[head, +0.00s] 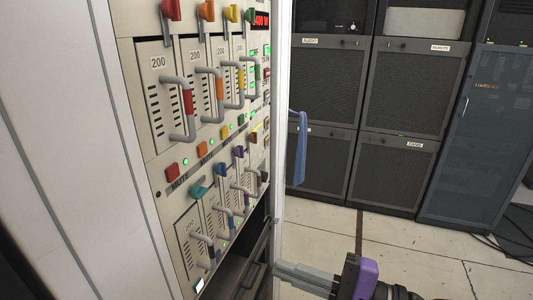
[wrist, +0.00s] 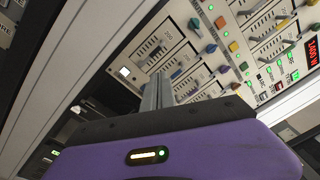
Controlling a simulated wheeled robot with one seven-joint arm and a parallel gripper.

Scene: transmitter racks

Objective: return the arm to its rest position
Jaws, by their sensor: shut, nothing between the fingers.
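My gripper (head: 306,277) is at the bottom of the head view, with grey fingers and a purple body. Its fingers are shut with nothing between them and point left, toward the lower part of the transmitter rack (head: 147,150). In the wrist view the grey fingers (wrist: 157,92) lie together, in front of the rack's lower modules. I cannot tell whether they touch the rack; in the head view they overlap the edge of its frame. The rest of my arm runs out of view at the bottom right.
The rack front has modules with grey handles (head: 188,110), coloured knobs (head: 171,10) and a red display (head: 261,20). A blue cloth (head: 301,150) hangs at the rack's right edge. Dark cabinets (head: 320,90) stand behind. Pale floor (head: 430,255) is clear; cables (head: 500,238) lie at far right.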

